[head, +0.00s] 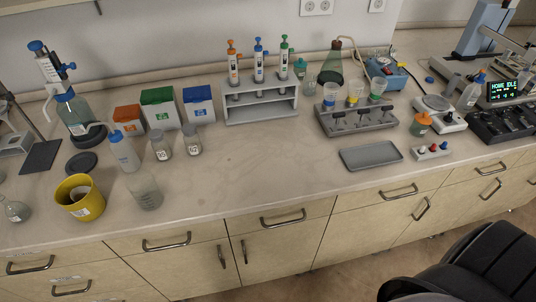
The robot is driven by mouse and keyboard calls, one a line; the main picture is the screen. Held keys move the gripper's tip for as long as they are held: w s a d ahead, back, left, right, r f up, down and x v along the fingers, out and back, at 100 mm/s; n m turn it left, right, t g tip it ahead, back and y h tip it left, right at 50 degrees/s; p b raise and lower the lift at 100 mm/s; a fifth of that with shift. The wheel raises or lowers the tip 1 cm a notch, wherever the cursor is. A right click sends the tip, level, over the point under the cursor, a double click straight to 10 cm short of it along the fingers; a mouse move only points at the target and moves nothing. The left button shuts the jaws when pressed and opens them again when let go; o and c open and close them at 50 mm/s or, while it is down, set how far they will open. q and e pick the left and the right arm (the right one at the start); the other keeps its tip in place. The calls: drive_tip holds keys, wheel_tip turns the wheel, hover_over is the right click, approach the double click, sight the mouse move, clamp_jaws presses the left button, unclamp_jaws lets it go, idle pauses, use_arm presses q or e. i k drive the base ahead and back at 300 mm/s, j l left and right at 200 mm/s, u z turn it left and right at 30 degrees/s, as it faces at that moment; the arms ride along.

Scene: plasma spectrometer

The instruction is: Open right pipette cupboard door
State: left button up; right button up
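Below the counter under the pipette rack (262,100) is a pair of light wood cupboard doors. The right door (285,245) is shut, flush with the cabinet front. Its dark upright handle (244,251) is near its left edge. The left door (180,268) is also shut, with its handle (222,256) near its right edge. The lower parts of both doors are partly cut off or seen at a steep angle. Neither of my grippers is in view.
Drawers with horizontal handles (283,218) sit above the doors. A black padded chair (480,265) stands on the floor at the lower right. The counter (240,180) holds bottles, a yellow bin (78,203) and a grey tray (371,156). Floor before the right door looks clear.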

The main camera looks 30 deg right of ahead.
sight(265, 255)
drive_tip(key=k+z, duration=0.1)
drive_tip(key=z, duration=0.35)
drive_tip(key=k+j+z, duration=0.1)
drive_tip(key=z, duration=0.4)
